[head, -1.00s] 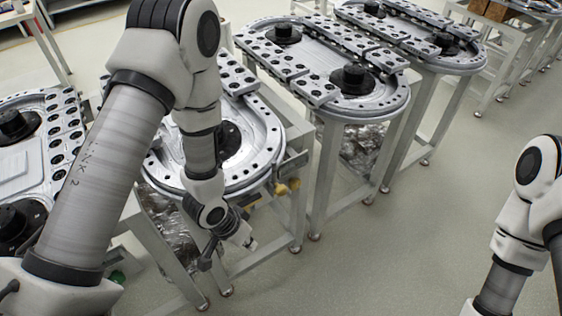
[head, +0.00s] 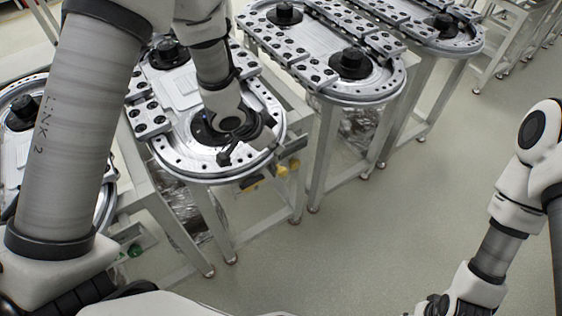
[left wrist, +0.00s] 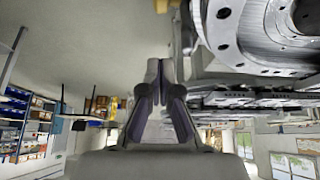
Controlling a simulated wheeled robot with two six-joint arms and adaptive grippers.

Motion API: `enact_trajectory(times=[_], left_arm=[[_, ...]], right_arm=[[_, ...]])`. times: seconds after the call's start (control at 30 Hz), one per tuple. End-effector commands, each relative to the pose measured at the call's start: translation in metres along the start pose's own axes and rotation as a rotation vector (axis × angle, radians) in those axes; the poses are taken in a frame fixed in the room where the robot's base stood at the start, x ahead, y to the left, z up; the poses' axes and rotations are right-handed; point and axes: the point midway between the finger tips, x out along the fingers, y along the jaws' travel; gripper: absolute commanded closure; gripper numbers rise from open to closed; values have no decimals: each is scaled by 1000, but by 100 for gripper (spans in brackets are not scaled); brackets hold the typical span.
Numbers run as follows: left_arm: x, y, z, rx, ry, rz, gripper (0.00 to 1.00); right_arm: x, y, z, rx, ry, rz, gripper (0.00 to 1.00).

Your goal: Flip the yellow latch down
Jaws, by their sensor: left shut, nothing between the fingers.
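The yellow latch (head: 283,170) is a small yellow part under the front rim of the nearest oval track. A second small yellow piece (head: 250,183) shows to its left.
The nearest oval track (head: 165,172) stands on a metal frame table. Another track (head: 375,92) stands to the right, with more behind. A further track (head: 15,165) is at the left. The grey floor (head: 350,250) in front is clear.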

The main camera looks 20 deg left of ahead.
Motion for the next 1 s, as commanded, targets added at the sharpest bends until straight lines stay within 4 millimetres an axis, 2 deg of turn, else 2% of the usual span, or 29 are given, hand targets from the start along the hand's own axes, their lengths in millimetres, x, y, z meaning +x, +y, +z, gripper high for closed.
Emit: enact_trajectory(times=[0.23,0.33,0.53,0.83,1.0], left_arm=[[55,1,0,0,-3,2,100],[68,1,15,-5,-2,2,100],[80,0,28,-3,0,1,100],[82,0,28,-1,0,0,100],[98,0,38,-1,0,1,100]], right_arm=[[-7,0,0,0,0,0,60],[-7,0,0,0,0,0,60],[-10,0,0,0,0,0,60],[-10,0,0,0,0,0,60],[5,0,0,0,0,0,60]])
